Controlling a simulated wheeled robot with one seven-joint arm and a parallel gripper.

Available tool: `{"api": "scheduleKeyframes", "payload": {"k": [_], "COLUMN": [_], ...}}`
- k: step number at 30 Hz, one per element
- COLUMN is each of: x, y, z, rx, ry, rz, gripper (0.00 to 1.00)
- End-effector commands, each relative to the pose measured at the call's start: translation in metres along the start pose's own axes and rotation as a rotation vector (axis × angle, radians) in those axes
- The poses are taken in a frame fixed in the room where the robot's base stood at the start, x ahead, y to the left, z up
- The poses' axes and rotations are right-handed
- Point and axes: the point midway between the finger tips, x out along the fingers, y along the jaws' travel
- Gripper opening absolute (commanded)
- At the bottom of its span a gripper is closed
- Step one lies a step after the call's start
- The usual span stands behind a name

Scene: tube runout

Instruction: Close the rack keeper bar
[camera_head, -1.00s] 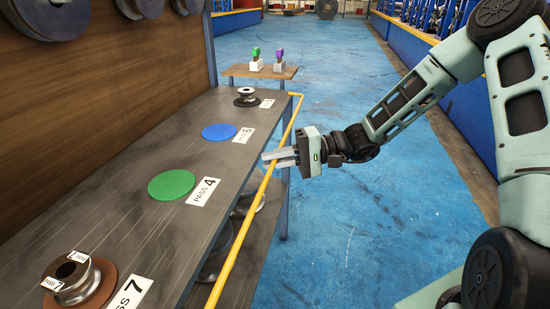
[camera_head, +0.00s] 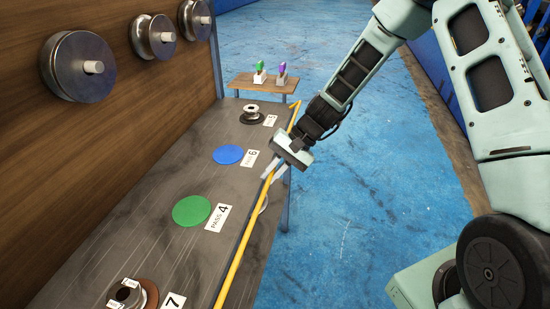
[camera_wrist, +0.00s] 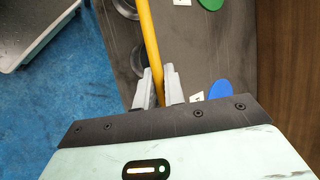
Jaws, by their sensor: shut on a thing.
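The yellow keeper bar (camera_head: 240,250) runs along the front edge of the rack shelf (camera_head: 145,215), with its bent far end near the shelf's far corner. My gripper (camera_head: 273,172) is at the bar's far half, pointing down at it. In the wrist view the two grey fingers (camera_wrist: 159,88) stand on either side of the yellow bar (camera_wrist: 148,35) and are shut on it. The stretch of bar behind the palm is hidden in the wrist view.
A green disc (camera_head: 191,210), a blue disc (camera_head: 228,154) and metal rollers, one at the far end (camera_head: 252,112) and one at the near end (camera_head: 128,291), lie on the shelf beside number cards. Large rollers (camera_head: 78,66) hang on the wooden wall. A small table (camera_head: 263,83) stands beyond. Blue floor (camera_head: 350,210) is open to the right.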

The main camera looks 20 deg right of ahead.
Motion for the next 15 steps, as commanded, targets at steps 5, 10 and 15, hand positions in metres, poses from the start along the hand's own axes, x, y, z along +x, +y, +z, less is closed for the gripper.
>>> {"api": "scheduleKeyframes", "payload": {"k": [5,10,15], "x": [-0.008,-0.006,-0.002], "y": [-0.019,-0.026,-0.032], "z": [0.004,0.002,0.000], "rx": [0.055,0.116,0.175], "ry": [0.002,0.003,0.004], "rz": [0.160,0.309,0.452], "gripper": [0.00,0.00,0.00]}}
